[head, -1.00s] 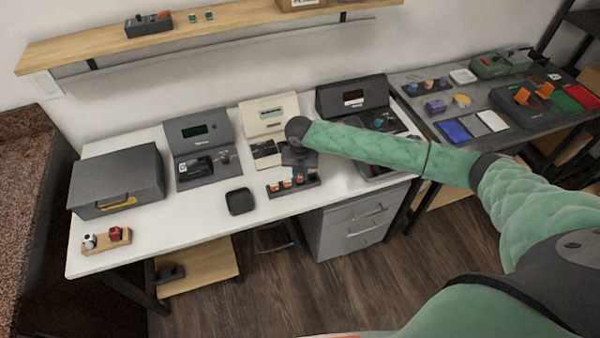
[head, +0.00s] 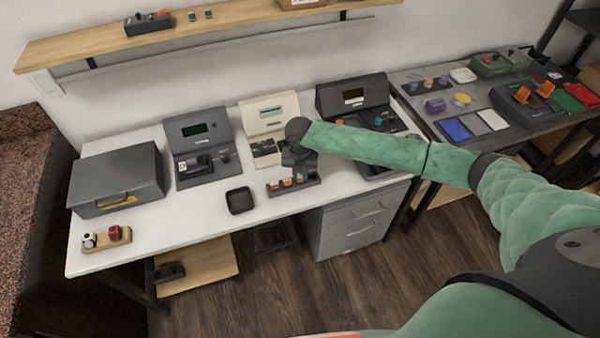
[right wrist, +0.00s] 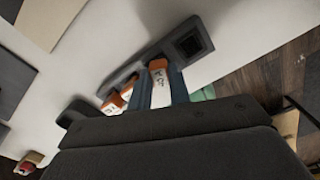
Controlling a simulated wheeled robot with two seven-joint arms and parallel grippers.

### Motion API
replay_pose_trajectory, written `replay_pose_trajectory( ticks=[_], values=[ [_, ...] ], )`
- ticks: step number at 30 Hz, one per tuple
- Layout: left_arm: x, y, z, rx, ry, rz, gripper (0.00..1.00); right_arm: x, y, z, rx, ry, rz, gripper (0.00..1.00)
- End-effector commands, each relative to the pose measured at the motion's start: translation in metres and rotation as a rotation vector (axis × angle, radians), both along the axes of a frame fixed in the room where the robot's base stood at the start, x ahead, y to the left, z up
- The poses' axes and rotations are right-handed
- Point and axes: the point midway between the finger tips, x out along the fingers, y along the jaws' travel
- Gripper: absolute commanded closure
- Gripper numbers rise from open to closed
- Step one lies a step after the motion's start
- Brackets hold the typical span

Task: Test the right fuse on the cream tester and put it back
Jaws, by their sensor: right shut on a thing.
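The cream tester (head: 272,112) stands at the back of the white table, its lower front partly hidden by my right arm. A dark fuse rack (head: 314,181) lies in front of it with orange-topped fuses. My right gripper (head: 298,172) is at this rack, pointing down. In the right wrist view, my right gripper (right wrist: 160,92) is shut on an orange and white fuse (right wrist: 157,72). Two more fuses stand left of it, and an empty square socket (right wrist: 190,45) shows at the rack's right end. Whether the held fuse is seated or lifted is unclear. My left gripper is out of view.
A black square tray (head: 240,201) lies left of the rack. A grey tester (head: 199,140) and a grey case (head: 116,180) stand further left, another dark device (head: 352,95) to the right. A small wooden block (head: 107,240) holds parts at the front left. Bare table lies between.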

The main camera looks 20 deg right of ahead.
Motion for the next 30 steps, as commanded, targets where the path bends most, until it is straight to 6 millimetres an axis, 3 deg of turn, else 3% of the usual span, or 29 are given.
replay_pose_trajectory(
  ticks=[9,10,14,18,21,30],
  values=[
    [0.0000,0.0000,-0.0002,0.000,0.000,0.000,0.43,0.0000,0.0001,-0.0011,0.000,0.000,0.000,1.00],
    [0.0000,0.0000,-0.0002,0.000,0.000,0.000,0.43,-0.0001,0.0001,-0.0011,0.000,0.000,0.000,0.79],
    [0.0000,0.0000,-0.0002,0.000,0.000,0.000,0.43,0.0000,0.0001,-0.0011,0.000,0.000,0.000,0.56],
    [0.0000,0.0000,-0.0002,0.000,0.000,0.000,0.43,-0.0001,0.0001,-0.0011,0.000,0.000,0.000,0.56],
    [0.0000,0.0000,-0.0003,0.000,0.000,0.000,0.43,-0.0001,0.0002,-0.0012,0.000,0.000,0.000,0.43],
    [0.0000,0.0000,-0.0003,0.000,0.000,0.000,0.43,-0.0003,0.0003,-0.0013,0.000,0.000,0.000,0.43]
  ],
)
